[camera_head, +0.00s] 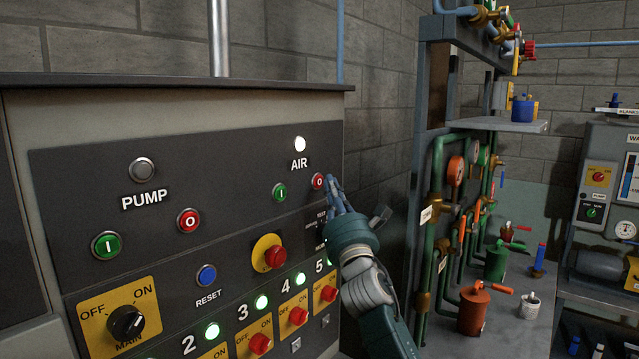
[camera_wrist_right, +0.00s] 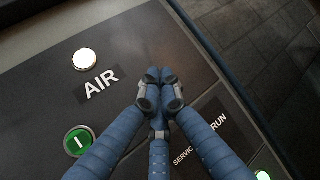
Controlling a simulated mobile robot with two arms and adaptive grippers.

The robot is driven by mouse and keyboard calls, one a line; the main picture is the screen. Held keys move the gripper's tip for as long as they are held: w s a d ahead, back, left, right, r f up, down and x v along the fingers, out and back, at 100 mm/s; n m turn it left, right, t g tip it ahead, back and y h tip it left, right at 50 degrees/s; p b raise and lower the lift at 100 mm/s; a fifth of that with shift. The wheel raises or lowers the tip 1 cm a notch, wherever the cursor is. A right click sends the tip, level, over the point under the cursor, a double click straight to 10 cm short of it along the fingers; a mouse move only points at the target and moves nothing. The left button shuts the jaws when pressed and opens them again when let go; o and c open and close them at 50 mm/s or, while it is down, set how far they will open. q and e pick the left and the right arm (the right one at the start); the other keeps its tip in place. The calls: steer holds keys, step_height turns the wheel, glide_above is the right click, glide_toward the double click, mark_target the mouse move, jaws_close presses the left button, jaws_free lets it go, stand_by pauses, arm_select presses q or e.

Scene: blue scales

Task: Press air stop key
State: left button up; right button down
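The red air stop key (camera_head: 318,181), marked O, sits below the AIR label on the dark panel, right of the green air start key (camera_head: 280,192). The green key also shows in the wrist view (camera_wrist_right: 78,141). My right gripper (camera_head: 332,182) is shut and empty, its blue fingertips right beside the red key. In the wrist view the fingertips (camera_wrist_right: 158,76) meet right of the AIR label and hide the red key; I cannot tell whether they touch it. The AIR lamp (camera_head: 300,144) glows white. My left gripper is not in view.
The panel (camera_head: 90,170) also carries a PUMP pair of keys, a blue RESET key (camera_head: 206,275), a red knob on yellow (camera_head: 274,256) and several numbered switches. A rack with pipes and valves (camera_head: 435,190) stands to the right of my right arm.

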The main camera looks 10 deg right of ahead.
stand_by(0.7)
steer(key=shift+w+a+b, duration=0.25)
steer(key=shift+w+b, duration=0.05)
steer(key=shift+w, duration=0.05)
steer(key=shift+w+a+b, duration=0.25)
steer(key=shift+b, duration=0.15)
stand_by(0.5)
steer(key=shift+d, duration=0.1)
steer(key=shift+s+d+p, duration=0.15)
steer(key=shift+s+p, duration=0.1)
steer(key=shift+p, duration=0.2)
steer(key=shift+s+d, duration=0.25)
steer(key=shift+s, duration=0.15)
steer(key=shift+p, duration=0.3)
